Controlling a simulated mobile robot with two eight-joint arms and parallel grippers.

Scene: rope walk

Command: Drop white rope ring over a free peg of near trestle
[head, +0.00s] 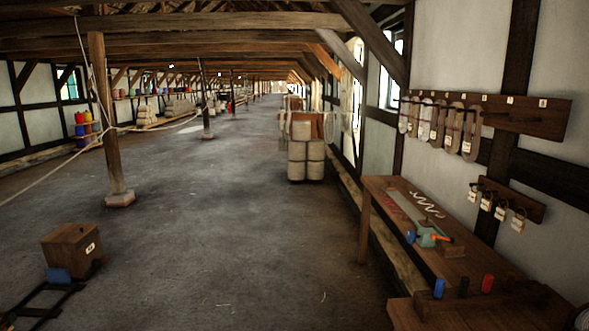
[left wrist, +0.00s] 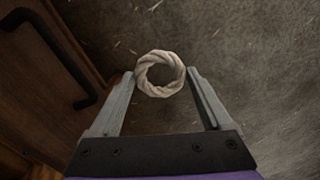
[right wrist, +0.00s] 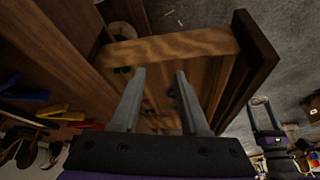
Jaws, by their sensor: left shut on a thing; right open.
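The white rope ring (left wrist: 160,74) is a small twisted loop. In the left wrist view my left gripper (left wrist: 163,78) is shut on it, with a fingertip at each side and the hole facing the camera. The ring is held above a grey-brown floor. In the right wrist view my right gripper (right wrist: 160,74) is open and empty, over a wooden frame or bench (right wrist: 180,47). What looks like my left gripper (right wrist: 265,122) shows at the right there. Neither gripper is in the head view. I cannot make out the near trestle or its pegs for sure.
A wooden workbench (head: 375,205) with tools stands at the right, below a wall rack of rope coils (head: 545,118). A wooden post (head: 108,120) stands at left, a small box (head: 70,245) low at left. Stacked bales (head: 306,160) stand mid-aisle. The floor between is clear.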

